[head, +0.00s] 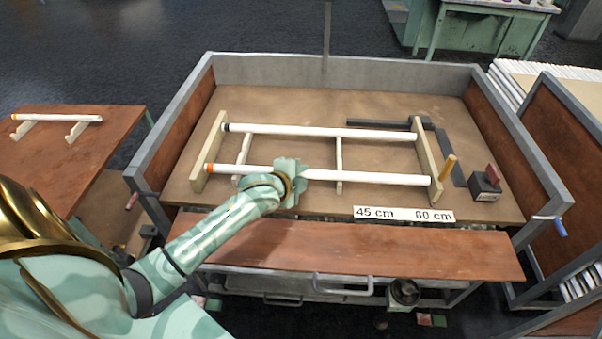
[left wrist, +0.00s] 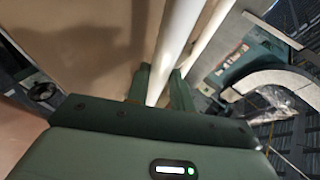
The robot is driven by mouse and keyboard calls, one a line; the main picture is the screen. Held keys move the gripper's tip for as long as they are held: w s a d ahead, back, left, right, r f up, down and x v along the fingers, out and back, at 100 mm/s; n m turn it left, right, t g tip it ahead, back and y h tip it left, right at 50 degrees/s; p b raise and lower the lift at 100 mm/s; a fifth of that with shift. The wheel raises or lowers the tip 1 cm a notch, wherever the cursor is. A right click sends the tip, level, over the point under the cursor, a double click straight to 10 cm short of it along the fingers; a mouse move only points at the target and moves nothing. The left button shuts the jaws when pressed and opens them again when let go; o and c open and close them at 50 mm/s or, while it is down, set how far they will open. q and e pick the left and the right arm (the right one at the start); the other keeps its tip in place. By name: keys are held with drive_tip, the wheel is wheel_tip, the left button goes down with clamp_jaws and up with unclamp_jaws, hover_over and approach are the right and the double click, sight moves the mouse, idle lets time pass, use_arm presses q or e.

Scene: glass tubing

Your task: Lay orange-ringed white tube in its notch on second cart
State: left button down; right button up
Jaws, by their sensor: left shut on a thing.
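The orange-ringed white tube (head: 370,178) lies crosswise over the near side of a wooden rack on the middle cart (head: 300,110). Its orange-ringed end is over the left rail (head: 198,178), its other end at the right rail (head: 429,160). I cannot tell whether the ends sit in the notches. My left gripper (head: 290,180) is shut on this tube left of its middle. In the left wrist view the tube (left wrist: 176,40) runs up between the fingers (left wrist: 160,84). A dark-ended white tube (head: 300,130) lies parallel behind it. My right gripper is not in view.
A label strip (head: 403,214) lies in front of the rack. A wooden peg (head: 448,167), a dark block with a red part (head: 485,184) and a dark square (head: 445,150) are at the right. A yellow-ended tube (head: 57,117) rests on a side table (head: 75,155).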

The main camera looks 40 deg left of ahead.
use_arm(q)
drive_tip(key=c, duration=1.2)
unclamp_jaws()
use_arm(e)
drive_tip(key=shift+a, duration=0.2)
use_arm(q)
drive_tip(key=shift+r, duration=0.4)
drive_tip(key=a+p+v, duration=0.1)
drive_tip(key=p+v, duration=0.4)
drive_tip(key=v, duration=0.7)
drive_tip(key=shift+d+r, duration=0.25)
drive_tip(key=shift+d, duration=0.25)
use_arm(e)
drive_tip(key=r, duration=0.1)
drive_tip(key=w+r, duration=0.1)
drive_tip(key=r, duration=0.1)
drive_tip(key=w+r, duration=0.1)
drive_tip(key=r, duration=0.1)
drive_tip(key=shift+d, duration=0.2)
